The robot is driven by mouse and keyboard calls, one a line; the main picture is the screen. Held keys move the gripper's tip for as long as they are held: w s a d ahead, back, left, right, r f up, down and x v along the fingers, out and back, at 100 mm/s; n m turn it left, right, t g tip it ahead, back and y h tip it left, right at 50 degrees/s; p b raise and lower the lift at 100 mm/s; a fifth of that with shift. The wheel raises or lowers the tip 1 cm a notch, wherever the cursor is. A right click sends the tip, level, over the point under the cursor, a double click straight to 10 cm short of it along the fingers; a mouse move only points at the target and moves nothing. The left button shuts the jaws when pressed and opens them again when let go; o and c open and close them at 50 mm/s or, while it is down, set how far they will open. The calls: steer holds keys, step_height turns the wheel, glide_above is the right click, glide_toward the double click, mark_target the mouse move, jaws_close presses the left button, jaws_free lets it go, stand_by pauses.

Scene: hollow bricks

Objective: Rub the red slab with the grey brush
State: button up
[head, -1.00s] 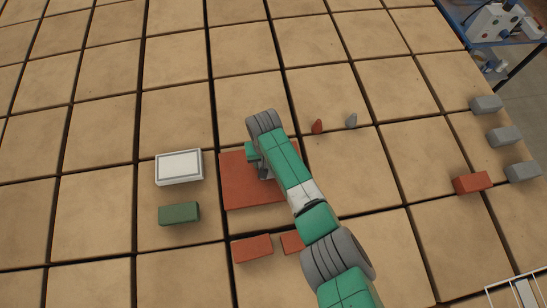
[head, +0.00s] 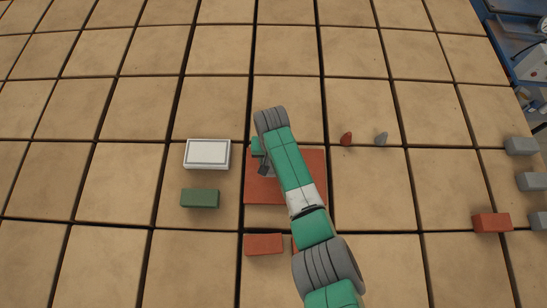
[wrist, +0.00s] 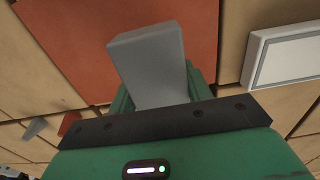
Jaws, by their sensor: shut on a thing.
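The red slab (head: 316,172) lies flat on the tiled surface, partly hidden by my arm in the head view. It also fills the top of the wrist view (wrist: 75,45). My gripper (head: 263,167) is over the left part of the slab. In the wrist view my gripper (wrist: 160,95) is shut on the grey brush (wrist: 150,62), a plain grey block that sticks out beyond the fingers over the slab. I cannot tell whether the brush touches the slab.
A white framed block (head: 207,154) and a green brick (head: 200,198) stand left of the slab. A red brick (head: 264,244) lies in front, another partly behind my arm. Small red (head: 346,139) and grey (head: 381,139) pieces lie right. Grey bricks and a red brick (head: 492,222) are far right.

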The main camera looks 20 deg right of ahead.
steer(key=shift+r+p, duration=1.9)
steer(key=shift+r, duration=0.45)
